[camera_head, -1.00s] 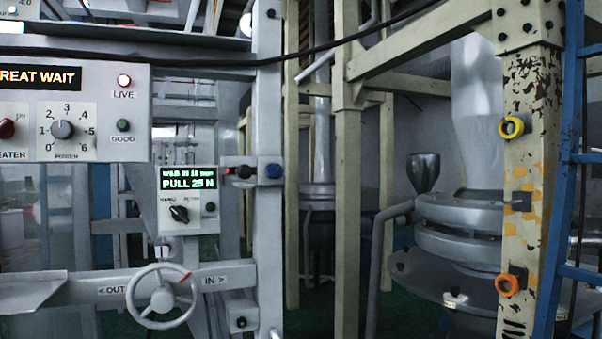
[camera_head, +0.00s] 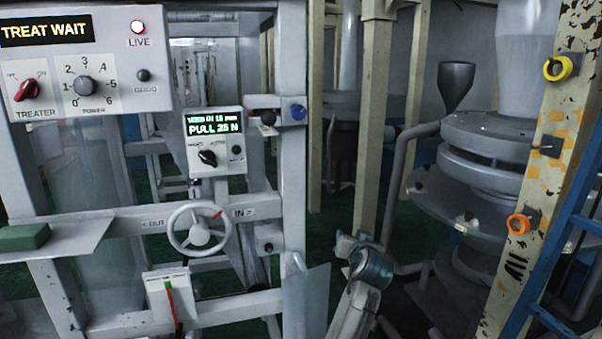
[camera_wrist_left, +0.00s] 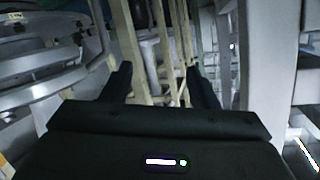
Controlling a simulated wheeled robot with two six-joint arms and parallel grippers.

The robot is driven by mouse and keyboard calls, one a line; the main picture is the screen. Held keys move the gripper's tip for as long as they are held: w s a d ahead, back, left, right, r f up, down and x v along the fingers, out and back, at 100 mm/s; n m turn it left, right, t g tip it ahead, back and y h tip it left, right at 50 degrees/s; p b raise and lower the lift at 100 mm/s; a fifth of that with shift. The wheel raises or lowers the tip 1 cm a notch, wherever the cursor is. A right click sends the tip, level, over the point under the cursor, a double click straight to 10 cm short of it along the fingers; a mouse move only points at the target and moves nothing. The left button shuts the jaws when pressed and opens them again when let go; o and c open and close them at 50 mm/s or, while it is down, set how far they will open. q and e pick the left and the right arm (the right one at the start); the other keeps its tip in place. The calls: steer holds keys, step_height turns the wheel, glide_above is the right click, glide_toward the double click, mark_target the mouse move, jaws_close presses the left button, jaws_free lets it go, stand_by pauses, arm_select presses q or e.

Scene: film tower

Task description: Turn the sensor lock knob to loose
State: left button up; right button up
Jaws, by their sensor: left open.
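No label that I can read marks the sensor lock knob. A small dark knob (camera_head: 267,247) sits on the grey frame post, right of the white handwheel (camera_head: 199,229) with OUT and IN labels. Higher up, a dark round knob (camera_head: 268,117) and a blue knob (camera_head: 298,112) sit on a bracket beside the display box (camera_head: 214,141), which reads PULL 25 N. I cannot tell which is the lock knob. My left gripper (camera_wrist_left: 163,85) is open and empty in the left wrist view, with posts beyond its fingers. Neither gripper shows in the head view.
A treater panel (camera_head: 85,60) with knobs is at upper left. A green block (camera_head: 24,237) lies on a grey shelf (camera_head: 80,238). A white gauge (camera_head: 170,300) is below the handwheel. Beige posts (camera_head: 373,120) and a large flanged machine (camera_head: 490,150) stand to the right.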

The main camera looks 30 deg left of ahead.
arm_select(q)
steer(key=s+a+r+n+y+p, duration=0.1)
steer(key=s+r+n+y, duration=0.1)
steer(key=r, duration=0.8)
steer(key=s+a+r+n+y+p, duration=0.1)
steer(key=s+r+n, duration=0.15)
steer(key=r, duration=0.75)
steer(key=n+g+y+p, duration=0.1)
steer(key=n+y+p, duration=0.1)
steer(key=n+y, duration=0.15)
glide_toward(300, 113)
steer(key=shift+h, duration=0.55)
steer(key=p+x, duration=0.1)
steer(key=x, duration=0.1)
steer(key=p+x, duration=0.2)
steer(key=x, duration=0.1)
steer(key=r+p+x, duration=0.1)
steer(key=p+x, duration=0.1)
steer(key=x, duration=0.1)
steer(key=shift+s+a, duration=0.15)
steer(key=shift+a, duration=0.2)
steer(key=shift+w+a, duration=0.3)
steer(key=shift+w, duration=0.05)
steer(key=shift+f, duration=0.15)
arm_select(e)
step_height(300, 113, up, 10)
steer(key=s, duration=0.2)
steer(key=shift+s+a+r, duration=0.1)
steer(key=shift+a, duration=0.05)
